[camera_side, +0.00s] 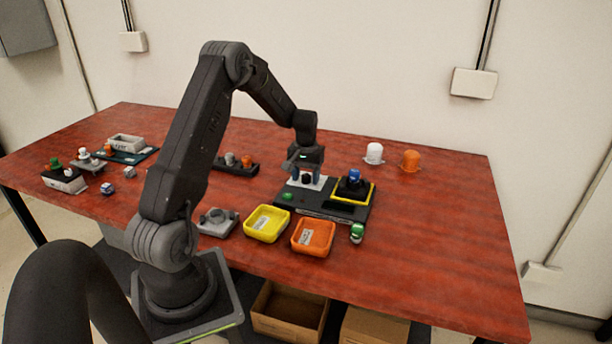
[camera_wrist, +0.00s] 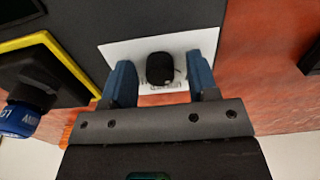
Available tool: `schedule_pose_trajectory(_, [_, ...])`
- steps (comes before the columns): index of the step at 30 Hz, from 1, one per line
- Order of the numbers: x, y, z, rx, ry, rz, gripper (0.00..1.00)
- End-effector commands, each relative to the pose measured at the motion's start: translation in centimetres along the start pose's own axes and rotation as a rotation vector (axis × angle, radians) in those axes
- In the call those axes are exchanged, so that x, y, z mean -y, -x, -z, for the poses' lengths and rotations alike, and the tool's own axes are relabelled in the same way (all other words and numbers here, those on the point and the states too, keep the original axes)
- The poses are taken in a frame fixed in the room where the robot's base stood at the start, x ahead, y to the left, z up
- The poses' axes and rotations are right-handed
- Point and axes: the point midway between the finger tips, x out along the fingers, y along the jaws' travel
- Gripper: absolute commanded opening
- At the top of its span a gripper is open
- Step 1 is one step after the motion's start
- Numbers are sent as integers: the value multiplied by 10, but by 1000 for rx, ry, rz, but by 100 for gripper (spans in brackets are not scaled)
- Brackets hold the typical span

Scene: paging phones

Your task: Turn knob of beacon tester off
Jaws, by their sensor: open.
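The beacon tester (camera_side: 330,205) is a dark flat board near the middle right of the table. Its black knob (camera_wrist: 160,68) stands on a white label plate (camera_wrist: 118,53); the knob also shows in the side view (camera_side: 306,179). My gripper (camera_wrist: 162,80) is open above the plate, its blue fingers on either side of the knob with a small gap at each side. A yellow-framed black socket (camera_side: 352,192) on the board carries a blue beacon (camera_side: 354,176). The blue beacon also shows at the left of the wrist view (camera_wrist: 18,120).
Yellow (camera_side: 267,223) and orange (camera_side: 314,236) trays stand in front of the tester, with a green beacon (camera_side: 357,233) beside them. White (camera_side: 374,153) and orange (camera_side: 410,160) beacons stand behind. The table's right side is clear.

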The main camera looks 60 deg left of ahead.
Motion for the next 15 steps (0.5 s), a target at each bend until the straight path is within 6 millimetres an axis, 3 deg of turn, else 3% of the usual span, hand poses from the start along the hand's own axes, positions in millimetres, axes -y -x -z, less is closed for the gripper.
schedule_pose_trajectory(8, [0, 12, 1, -4, -1, 0, 54])
schedule_pose_trajectory(15, [0, 62, 1, -6, 0, 0, 54])
